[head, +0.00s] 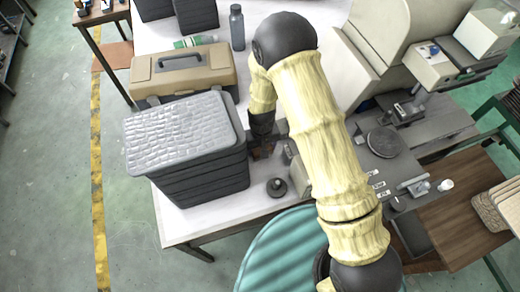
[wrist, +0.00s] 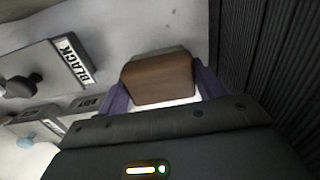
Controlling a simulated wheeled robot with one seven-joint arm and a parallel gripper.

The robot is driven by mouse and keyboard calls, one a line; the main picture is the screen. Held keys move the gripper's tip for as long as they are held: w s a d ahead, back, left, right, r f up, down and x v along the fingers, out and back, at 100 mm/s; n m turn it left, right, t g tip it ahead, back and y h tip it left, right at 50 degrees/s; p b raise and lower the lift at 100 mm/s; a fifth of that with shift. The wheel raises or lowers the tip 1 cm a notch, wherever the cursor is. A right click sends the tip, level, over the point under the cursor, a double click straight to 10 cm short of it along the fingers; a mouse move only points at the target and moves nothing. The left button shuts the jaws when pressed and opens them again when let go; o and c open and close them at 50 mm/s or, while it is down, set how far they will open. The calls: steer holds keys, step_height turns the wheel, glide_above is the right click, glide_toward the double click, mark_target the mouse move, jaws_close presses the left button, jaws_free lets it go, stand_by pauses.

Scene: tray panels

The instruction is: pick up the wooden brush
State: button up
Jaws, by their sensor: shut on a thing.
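The wooden brush (wrist: 160,80) shows in the wrist view as a brown block between the two fingers of my gripper (wrist: 165,98). My gripper is shut on it, with a finger at each side. A pale strip shows below the brown part. In the head view my gripper (head: 264,148) is low over the white table, just right of the grey tray stack, and mostly hidden by my arm. Only a small brown patch of the brush (head: 262,152) shows there. I cannot tell whether the brush touches the table.
The grey tray stack (head: 190,165) stands close on the left; its dark ridged side (wrist: 270,60) fills the wrist view's right. A tan toolbox (head: 183,75) and a dark bottle (head: 237,27) are behind. A dark knobbed object (head: 277,187) stands in front. Machinery (head: 385,140) is right.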

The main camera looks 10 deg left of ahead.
step_height(320, 180, up, 11)
steer(key=shift+f+b, duration=0.2)
steer(key=shift+b, duration=0.5)
steer(key=w+d+b, duration=0.2)
steer(key=w+d, duration=0.3)
steer(key=d, duration=0.3)
steer(key=w+d+b, duration=0.2)
steer(key=w+d, duration=0.3)
steer(key=d, duration=0.3)
steer(key=shift+d, duration=0.35)
steer(key=shift+w, duration=0.1)
steer(key=shift+o, duration=0.9)
steer(key=shift+c, duration=0.2)
